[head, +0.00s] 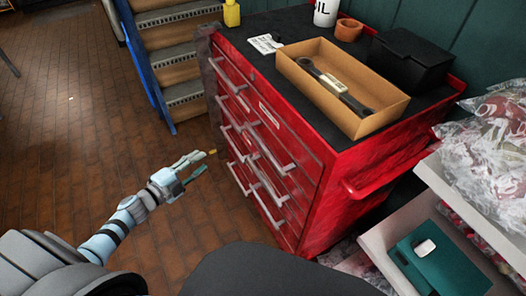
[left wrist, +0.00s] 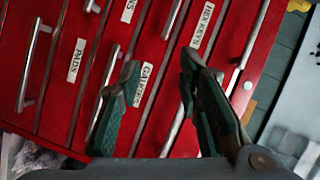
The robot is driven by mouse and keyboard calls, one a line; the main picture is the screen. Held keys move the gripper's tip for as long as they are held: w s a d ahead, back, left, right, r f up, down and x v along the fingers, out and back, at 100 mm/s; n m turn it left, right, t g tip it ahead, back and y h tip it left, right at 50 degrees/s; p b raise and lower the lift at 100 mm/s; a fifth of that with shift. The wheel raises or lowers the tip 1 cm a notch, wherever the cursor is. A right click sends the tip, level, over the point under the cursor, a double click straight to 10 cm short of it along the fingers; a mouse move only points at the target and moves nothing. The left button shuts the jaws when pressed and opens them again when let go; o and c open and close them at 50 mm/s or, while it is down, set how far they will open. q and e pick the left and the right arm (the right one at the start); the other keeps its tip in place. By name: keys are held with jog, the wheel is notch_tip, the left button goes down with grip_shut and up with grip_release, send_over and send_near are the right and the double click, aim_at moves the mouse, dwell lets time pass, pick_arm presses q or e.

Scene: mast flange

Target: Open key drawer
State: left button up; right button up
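The red tool cabinet (head: 290,165) stands to the right in the head view, its drawers with silver bar handles seemingly all shut. In the left wrist view, a white label reading HEX KEYS (left wrist: 203,25) is on one drawer front, just beyond the right finger. Labels PADS (left wrist: 77,60) and what looks like GAUGES (left wrist: 143,85) are on other fronts. My left gripper (head: 207,161) is open and empty, apart from the cabinet front and left of its handles. Its fingers also show in the left wrist view (left wrist: 160,75), partly hiding handles. My right gripper is not in view.
An open cardboard box (head: 345,90) with a wrench and a black case (head: 410,58) are on the cabinet top. Steps with a blue side (head: 148,70) stand behind left. Bins with wrapped items (head: 490,130) are at right. Brick floor at left is clear.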

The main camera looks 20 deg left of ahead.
aim_at(263, 146)
pick_arm(q)
jog(key=s+d+r+m+g+h, duration=0.2)
jog(key=d+r+m+h, duration=0.5)
jog(key=d+m, duration=0.25)
jog(key=shift+n, duration=0.55)
jog(key=x, duration=1.3)
jog(key=shift+w+d+f, duration=0.15)
jog(key=shift+w+d, duration=0.05)
jog(key=shift+d, duration=0.15)
grip_shut()
